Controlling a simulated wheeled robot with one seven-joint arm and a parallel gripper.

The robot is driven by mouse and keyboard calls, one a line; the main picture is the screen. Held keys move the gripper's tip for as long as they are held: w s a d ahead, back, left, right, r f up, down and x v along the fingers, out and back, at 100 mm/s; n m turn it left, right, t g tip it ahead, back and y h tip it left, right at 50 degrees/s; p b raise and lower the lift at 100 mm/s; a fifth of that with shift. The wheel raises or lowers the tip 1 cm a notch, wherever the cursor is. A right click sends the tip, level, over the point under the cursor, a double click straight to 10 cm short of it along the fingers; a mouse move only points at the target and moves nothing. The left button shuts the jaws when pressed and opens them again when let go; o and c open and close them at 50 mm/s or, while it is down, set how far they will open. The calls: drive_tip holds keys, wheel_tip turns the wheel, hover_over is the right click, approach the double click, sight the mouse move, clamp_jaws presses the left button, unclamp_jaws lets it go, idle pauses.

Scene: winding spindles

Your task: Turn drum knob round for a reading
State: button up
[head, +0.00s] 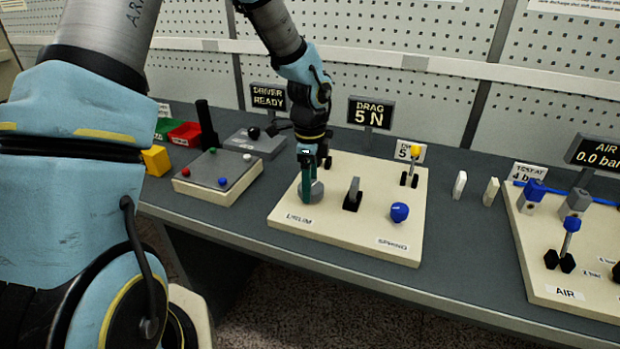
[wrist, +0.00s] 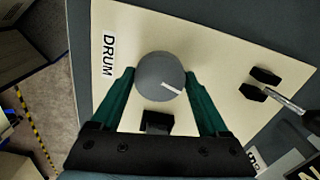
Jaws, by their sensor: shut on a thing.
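The drum knob (wrist: 160,76) is a round grey knob with a white pointer line, on a cream panel with a DRUM label (wrist: 108,55). In the wrist view the pointer is toward the lower right. My gripper (wrist: 160,88) has its green fingers on either side of the knob, shut on it. In the head view my gripper (head: 312,190) comes down over the knob (head: 317,192), which is partly hidden behind a finger. The drag display (head: 370,113) behind the panel reads 5 N.
On the same cream panel (head: 350,238) stand a grey lever (head: 353,194), a blue spring knob (head: 399,212) and a yellow-tipped lever (head: 413,163). A box with coloured buttons (head: 218,170) is at left. An air panel (head: 590,297) with levers is at right.

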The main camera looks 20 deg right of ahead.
drive_tip(key=shift+m, duration=0.4)
drive_tip(key=o, duration=1.2)
drive_tip(key=shift+o, duration=0.2)
wheel_tip(320, 180, up, 11)
drive_tip(key=b, duration=0.1)
drive_tip(key=shift+b, duration=0.3)
drive_tip(key=shift+f, duration=0.1)
